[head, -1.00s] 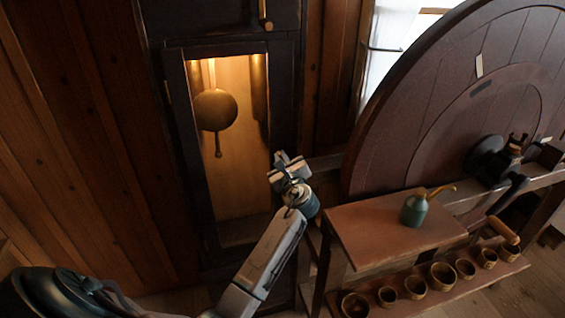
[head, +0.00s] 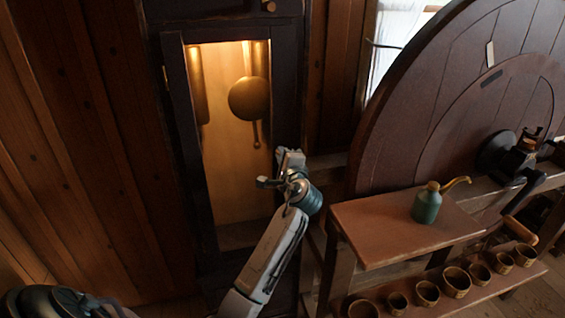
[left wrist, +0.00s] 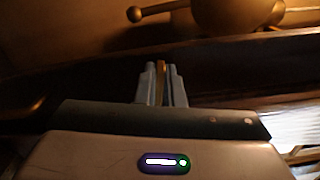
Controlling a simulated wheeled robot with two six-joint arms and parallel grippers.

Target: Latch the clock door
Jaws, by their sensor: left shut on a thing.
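The tall dark clock case holds a narrow door (head: 184,133) with a dark frame around a lit opening. The door looks flush with the case or nearly so; I cannot tell whether it is fully shut. Behind it hang a round brass pendulum (head: 249,99) and brass weights (head: 198,85). My left gripper (head: 280,167) is at the door's right side, in its lower half. In the left wrist view its fingers are shut on a thin brass piece (left wrist: 160,82), probably the door's latch. The gripper hides this piece in the head view. My right gripper is not in view.
Right of my left arm stands a small wooden bench (head: 375,220) with a green oil can (head: 426,205). Several small cups (head: 457,282) stand on a lower shelf. A large wooden wheel (head: 400,135) fills the right. Plank wall lies left.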

